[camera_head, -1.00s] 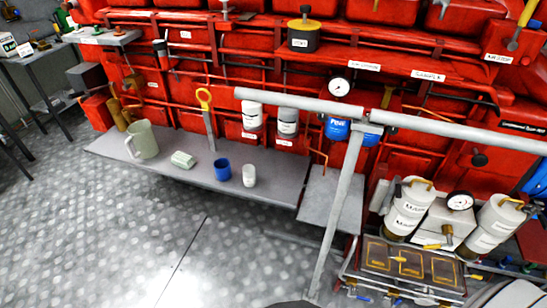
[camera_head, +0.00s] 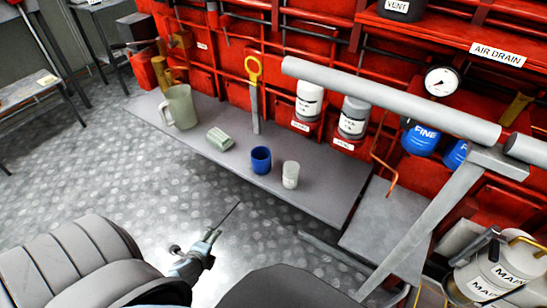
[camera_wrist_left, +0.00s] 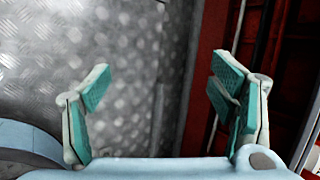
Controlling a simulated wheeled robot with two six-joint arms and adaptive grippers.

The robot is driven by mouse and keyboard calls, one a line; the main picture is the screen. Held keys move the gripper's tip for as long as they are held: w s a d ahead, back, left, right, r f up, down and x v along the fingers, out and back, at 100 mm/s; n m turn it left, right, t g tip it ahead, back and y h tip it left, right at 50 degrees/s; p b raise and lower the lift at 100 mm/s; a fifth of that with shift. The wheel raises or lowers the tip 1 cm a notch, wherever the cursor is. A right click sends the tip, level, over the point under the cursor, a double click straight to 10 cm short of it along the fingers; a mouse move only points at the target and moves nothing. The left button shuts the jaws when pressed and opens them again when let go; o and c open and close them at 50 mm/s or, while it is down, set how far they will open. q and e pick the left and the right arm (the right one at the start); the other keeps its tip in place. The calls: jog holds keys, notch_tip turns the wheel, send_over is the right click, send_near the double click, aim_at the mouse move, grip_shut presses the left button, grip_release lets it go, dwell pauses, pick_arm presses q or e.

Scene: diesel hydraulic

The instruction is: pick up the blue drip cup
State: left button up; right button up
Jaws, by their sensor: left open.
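The blue drip cup (camera_head: 261,161) stands upright on a long grey shelf (camera_head: 310,187) at the foot of the red machine, near the shelf's front edge. A white cup (camera_head: 290,175) stands just to its right. My left gripper (camera_head: 213,236) is low in the head view, in front of and below the blue cup, apart from it. In the left wrist view, its teal-padded fingers (camera_wrist_left: 162,68) are spread wide with nothing between them. The blue cup does not show in that view. My right gripper is not in view.
A grey diagonal post (camera_head: 435,220) and pipe (camera_head: 390,100) are at the right. The patterned floor (camera_head: 120,170) before the shelf is clear.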

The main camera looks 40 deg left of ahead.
pick_arm(q)
jog(key=w+a+r+m+t+b, duration=0.2)
jog(key=w+r+m+t+b, duration=0.15)
jog(key=w+m, duration=0.4)
jog(key=m+t+b, duration=0.6)
jog(key=m, duration=0.5)
send_near(257, 162)
jog(key=shift+h, duration=0.4)
jog(key=b+x, duration=0.1)
jog(key=x, duration=1.2)
jog(key=shift+a+f, duration=0.15)
jog(key=shift+a, duration=0.05)
jog(key=c, duration=1.3)
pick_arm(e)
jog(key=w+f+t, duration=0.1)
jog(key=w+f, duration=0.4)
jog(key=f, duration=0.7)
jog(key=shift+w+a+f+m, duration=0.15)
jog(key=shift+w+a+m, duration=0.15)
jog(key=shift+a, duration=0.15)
pick_arm(q)
jog(key=shift+o, duration=0.2)
